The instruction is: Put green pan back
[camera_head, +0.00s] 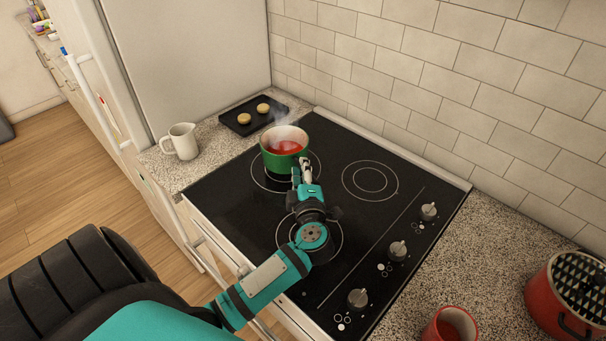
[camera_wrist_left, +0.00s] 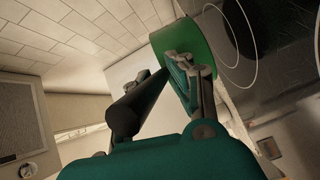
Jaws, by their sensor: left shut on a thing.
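The green pan (camera_head: 283,158) has a pale inside with red, steaming contents. It is over the far-left burner of the black stove (camera_head: 225,200), upright, and looks to rest there. My left gripper (camera_head: 303,172) reaches it from the near side and is shut on its dark handle, which the gripper mostly hides in the head view. In the left wrist view the green pan wall (camera_wrist_left: 205,45) is just beyond the fingers, and the dark handle (camera_wrist_left: 138,100) runs between them. My right gripper is not in view.
A white jug (camera_head: 182,142) and a black tray (camera_head: 252,115) with two round pastries stand left of the stove. A red mug (camera_head: 450,326) and a red pot (camera_head: 560,300) are at the right. The other burners are empty; a tiled wall (camera_head: 440,85) is behind.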

